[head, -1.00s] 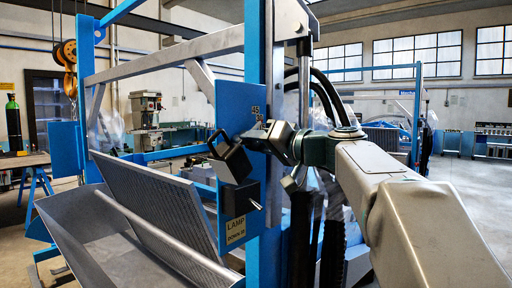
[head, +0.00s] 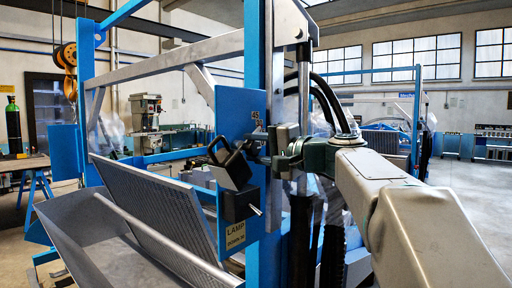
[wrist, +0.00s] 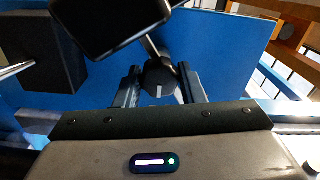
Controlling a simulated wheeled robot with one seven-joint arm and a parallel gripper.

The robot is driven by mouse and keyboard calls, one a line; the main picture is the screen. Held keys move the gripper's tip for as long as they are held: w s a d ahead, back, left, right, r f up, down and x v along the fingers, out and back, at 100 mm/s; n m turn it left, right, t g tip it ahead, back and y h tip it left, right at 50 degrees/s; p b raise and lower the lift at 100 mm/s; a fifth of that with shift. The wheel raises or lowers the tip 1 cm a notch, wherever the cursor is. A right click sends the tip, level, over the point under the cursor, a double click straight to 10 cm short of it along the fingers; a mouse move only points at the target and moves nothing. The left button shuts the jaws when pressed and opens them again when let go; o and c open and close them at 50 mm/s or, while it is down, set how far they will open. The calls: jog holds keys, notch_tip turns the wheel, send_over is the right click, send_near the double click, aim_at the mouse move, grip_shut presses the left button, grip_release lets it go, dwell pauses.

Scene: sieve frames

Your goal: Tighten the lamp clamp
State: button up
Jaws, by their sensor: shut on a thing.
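The lamp (head: 235,166) is a black box-shaped head on a bracket, beside a blue plate (head: 229,108) on the blue post. In the wrist view the lamp (wrist: 110,22) fills the upper left, and its arm runs down to a round dark clamp knob (wrist: 159,84) with a pale line pointing upright. My gripper (wrist: 158,92) has one finger on each side of this knob and is shut on it. In the head view my gripper (head: 270,158) reaches in from the right; its fingers hide the knob there.
A black block (head: 239,202) with a metal rod sticks out below the lamp, left of the knob in the wrist view (wrist: 45,45). A "LAMP" label (head: 235,232) is on the post. A slanted grille (head: 155,200) and metal trough (head: 100,250) lie left. Dark hoses (head: 330,100) hang behind my wrist.

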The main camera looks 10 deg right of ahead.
dwell(0.6)
jog(key=o, duration=0.7)
jog(key=v, duration=1.4)
